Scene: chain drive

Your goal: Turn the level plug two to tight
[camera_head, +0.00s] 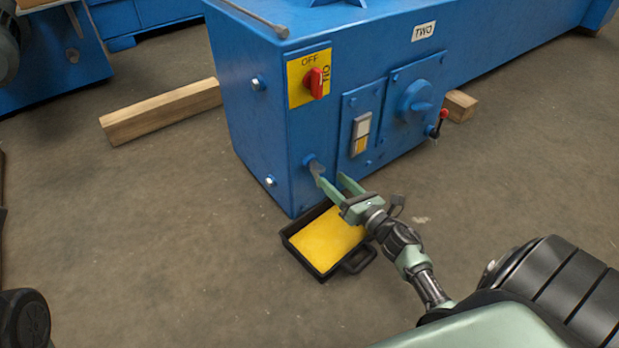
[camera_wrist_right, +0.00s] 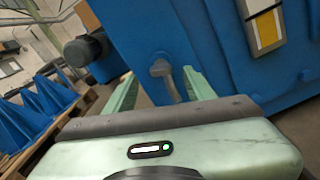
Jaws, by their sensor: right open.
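The level plug (camera_head: 313,164) is a small grey-blue fitting low on the front of the blue housing (camera_head: 240,110) labelled TWO. In the right wrist view the plug (camera_wrist_right: 160,68) has a round head with a short bar angled down. My right gripper (camera_head: 329,172) is open, its pale green fingers pointing at the housing. In the right wrist view the plug's bar lies between the two fingers (camera_wrist_right: 158,78), with gaps at both sides; whether they touch it I cannot tell. My left gripper is not in view.
A black tray (camera_head: 287,240) holding yellow liquid stands on the floor below my right gripper. A red OFF switch (camera_head: 316,83), a white-and-yellow gauge (camera_head: 361,130) and a red-tipped lever (camera_head: 438,124) are on the housing.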

